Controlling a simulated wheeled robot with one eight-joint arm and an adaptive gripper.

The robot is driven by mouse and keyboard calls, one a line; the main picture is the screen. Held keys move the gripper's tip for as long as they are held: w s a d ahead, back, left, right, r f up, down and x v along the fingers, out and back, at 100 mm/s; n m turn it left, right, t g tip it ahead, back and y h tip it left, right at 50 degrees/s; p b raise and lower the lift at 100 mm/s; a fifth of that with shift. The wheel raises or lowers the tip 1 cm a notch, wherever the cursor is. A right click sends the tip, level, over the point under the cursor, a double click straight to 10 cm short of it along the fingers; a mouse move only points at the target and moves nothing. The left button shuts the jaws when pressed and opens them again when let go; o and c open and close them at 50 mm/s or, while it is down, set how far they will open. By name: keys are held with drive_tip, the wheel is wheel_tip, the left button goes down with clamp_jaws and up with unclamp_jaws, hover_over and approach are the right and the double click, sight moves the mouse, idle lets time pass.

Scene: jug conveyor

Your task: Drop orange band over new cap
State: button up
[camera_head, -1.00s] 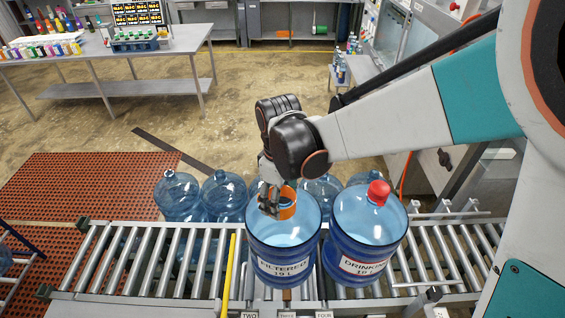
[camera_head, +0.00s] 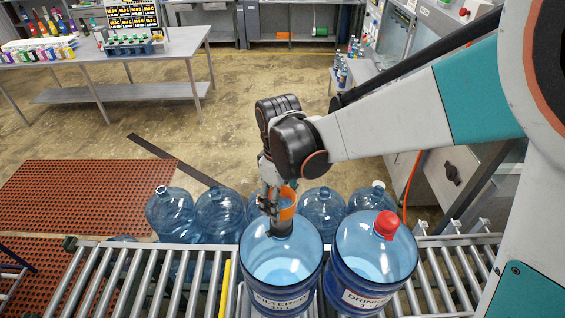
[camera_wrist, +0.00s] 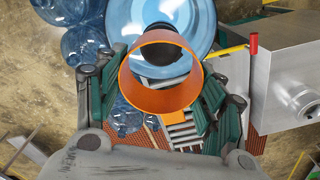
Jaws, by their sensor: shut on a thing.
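The orange band (camera_head: 287,204) is a tapered open ring held in my gripper (camera_head: 270,205). It is above the neck of the blue jug labelled FILTERED (camera_head: 278,265), with a dark cap (camera_head: 282,229) just below it. In the wrist view, my gripper's green-lined fingers (camera_wrist: 160,110) sit on both sides of the orange band (camera_wrist: 158,98). The dark cap (camera_wrist: 160,58) shows partly through the ring, near its far edge.
A second blue jug labelled DRINKING (camera_head: 372,262), with a red cap (camera_head: 386,224), stands close on the right. Both stand on the roller conveyor (camera_head: 160,280), beside a yellow bar (camera_head: 225,290). Several blue jugs (camera_head: 219,213) stand behind it. The rollers at left are clear.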

drive_tip(key=shift+f, duration=0.1)
drive_tip(key=shift+s+f+b, duration=0.1)
drive_tip(key=shift+f+b, duration=0.3)
drive_tip(key=shift+b, duration=0.2)
drive_tip(key=shift+f+b, duration=1.75)
drive_tip(key=shift+f, duration=0.15)
drive_tip(key=shift+f+b, duration=2.15)
drive_tip(key=shift+b, duration=0.25)
idle(0.8)
drive_tip(key=o, duration=0.8)
drive_tip(key=o, duration=0.3)
